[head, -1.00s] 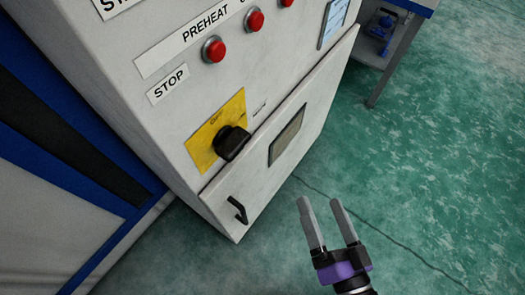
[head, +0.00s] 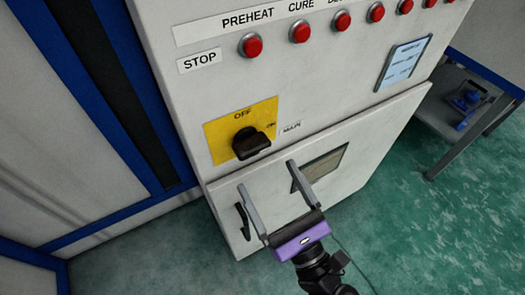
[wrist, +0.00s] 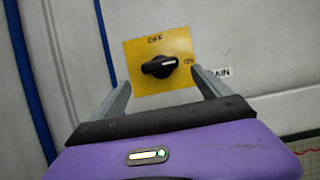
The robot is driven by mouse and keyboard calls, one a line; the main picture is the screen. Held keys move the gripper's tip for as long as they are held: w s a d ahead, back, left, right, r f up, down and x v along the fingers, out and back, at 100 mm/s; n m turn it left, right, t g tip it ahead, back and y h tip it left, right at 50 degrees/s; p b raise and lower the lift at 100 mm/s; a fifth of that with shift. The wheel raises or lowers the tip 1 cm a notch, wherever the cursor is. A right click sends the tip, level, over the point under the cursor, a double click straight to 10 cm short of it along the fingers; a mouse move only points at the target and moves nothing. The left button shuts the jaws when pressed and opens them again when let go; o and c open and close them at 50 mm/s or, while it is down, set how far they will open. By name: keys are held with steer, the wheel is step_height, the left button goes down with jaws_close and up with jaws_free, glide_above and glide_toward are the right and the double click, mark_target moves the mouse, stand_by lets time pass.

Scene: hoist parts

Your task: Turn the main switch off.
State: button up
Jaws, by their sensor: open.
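The main switch is a black rotary knob (head: 250,142) on a yellow plate (head: 222,127) on the front of the grey cabinet. The plate reads OFF at the top and ON at the right. The knob's handle lies roughly sideways, its marked end toward ON, as the wrist view (wrist: 160,66) shows. My gripper (head: 265,173) is open and empty, below and in front of the knob and apart from it. In the wrist view the knob shows between the two fingers, beyond their tips.
A row of red buttons (head: 342,20) runs above the switch, with a STOP label (head: 199,62). A cabinet door with a black handle (head: 243,221) and dark window (head: 322,168) lies below the switch, behind my gripper. A blue display panel (head: 403,62) is at the right.

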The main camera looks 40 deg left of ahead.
mark_target(254, 151)
steer(key=shift+p+x, duration=0.55)
steer(key=shift+x, duration=3.25)
steer(key=c, duration=1.4)
